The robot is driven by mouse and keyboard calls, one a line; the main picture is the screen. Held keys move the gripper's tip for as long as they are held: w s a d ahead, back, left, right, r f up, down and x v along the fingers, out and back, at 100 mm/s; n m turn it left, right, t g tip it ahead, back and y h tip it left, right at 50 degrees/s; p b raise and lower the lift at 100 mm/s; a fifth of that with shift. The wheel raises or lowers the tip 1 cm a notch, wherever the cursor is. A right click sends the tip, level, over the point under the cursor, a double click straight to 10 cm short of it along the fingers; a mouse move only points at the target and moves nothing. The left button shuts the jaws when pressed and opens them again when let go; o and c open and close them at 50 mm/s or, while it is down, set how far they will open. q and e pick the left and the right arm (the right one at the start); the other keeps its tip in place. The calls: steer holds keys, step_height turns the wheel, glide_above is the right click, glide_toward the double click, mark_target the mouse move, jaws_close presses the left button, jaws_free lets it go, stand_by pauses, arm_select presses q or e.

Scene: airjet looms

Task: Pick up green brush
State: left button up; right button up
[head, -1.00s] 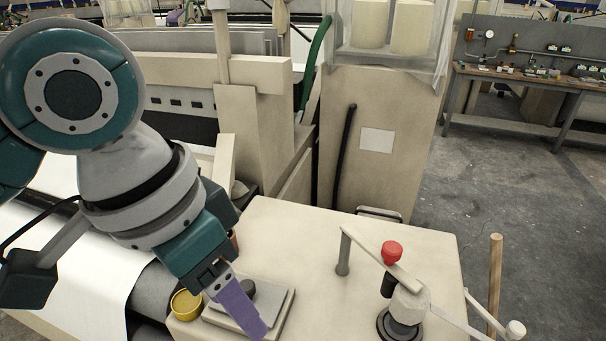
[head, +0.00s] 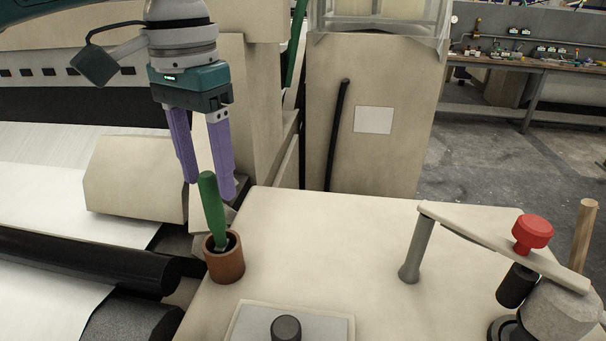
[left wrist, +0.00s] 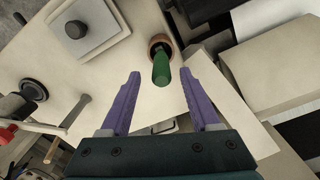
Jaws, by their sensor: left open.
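The green brush (head: 212,207) stands handle up, tilted slightly, in a brown cup (head: 225,262) at the left edge of the cream machine top. My left gripper (head: 211,190) is open, its purple fingers pointing down around or just above the top of the green handle. In the left wrist view, the green brush (left wrist: 161,69) shows ahead, between the lines of the two open fingers (left wrist: 158,75), with its lower end inside the brown cup (left wrist: 160,43). The brush's lower part is hidden in the cup. My right gripper is not in view.
The cream machine top (head: 330,240) has free room right of the cup. A grey plate with a dark knob (head: 286,328) lies in front. A red knob (head: 532,232) and lever (head: 500,247) stand at the right. A dark roller (head: 90,262) runs left of the cup.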

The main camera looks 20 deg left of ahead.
arm_select(q)
glide_above(221, 244)
steer(key=f, duration=0.5)
steer(key=shift+w+a, duration=0.35)
steer(key=shift+w, duration=0.05)
steer(key=shift+r, duration=0.1)
jaws_close()
